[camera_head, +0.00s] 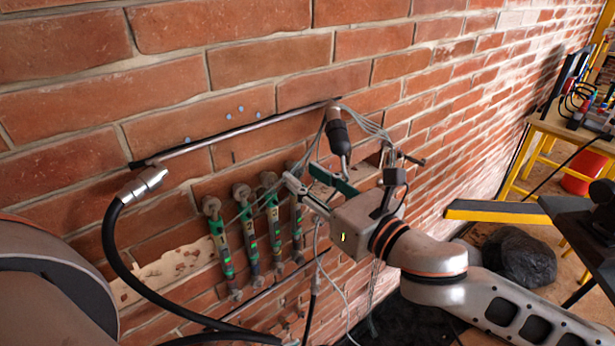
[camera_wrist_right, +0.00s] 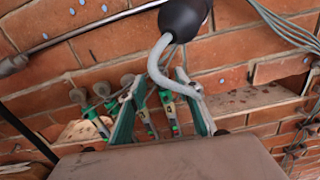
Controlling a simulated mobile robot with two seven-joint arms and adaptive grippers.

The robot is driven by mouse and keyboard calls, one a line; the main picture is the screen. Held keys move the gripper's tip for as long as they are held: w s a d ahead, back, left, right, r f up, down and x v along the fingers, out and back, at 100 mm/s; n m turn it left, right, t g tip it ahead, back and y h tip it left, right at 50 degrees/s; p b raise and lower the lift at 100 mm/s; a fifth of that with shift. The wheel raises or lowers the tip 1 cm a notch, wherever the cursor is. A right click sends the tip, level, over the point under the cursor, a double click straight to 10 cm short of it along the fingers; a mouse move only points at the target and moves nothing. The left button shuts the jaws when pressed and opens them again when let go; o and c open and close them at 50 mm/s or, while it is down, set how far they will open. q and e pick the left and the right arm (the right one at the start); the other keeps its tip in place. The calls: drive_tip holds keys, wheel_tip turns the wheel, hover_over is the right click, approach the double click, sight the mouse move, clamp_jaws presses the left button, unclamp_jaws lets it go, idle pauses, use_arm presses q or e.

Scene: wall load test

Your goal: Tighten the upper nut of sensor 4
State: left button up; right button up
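Four numbered green sensors hang in a row on the brick wall. Sensor 4 (camera_head: 297,220) is the rightmost; its upper end is partly hidden behind my right gripper. Sensors also show between and left of my fingers in the right wrist view, where sensor 4 (camera_wrist_right: 170,112) seems to be the rightmost. My right gripper (camera_head: 312,182) is just right of the sensors' upper ends, its green-padded fingers apart. A black-bodied piece with a bent grey rod (camera_head: 337,135) extends down to the gripper; the rod (camera_wrist_right: 158,62) crosses in front of the fingers. Contact is unclear. My left gripper is out of view.
A long metal bar (camera_head: 235,133) crosses the wall above the sensors. A black hose with a metal end (camera_head: 143,184) curves at the left. Thin cables (camera_head: 372,128) hang near my right gripper. A yellow beam (camera_head: 495,210) and yellow table (camera_head: 575,130) stand at the right.

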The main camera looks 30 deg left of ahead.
clamp_jaws()
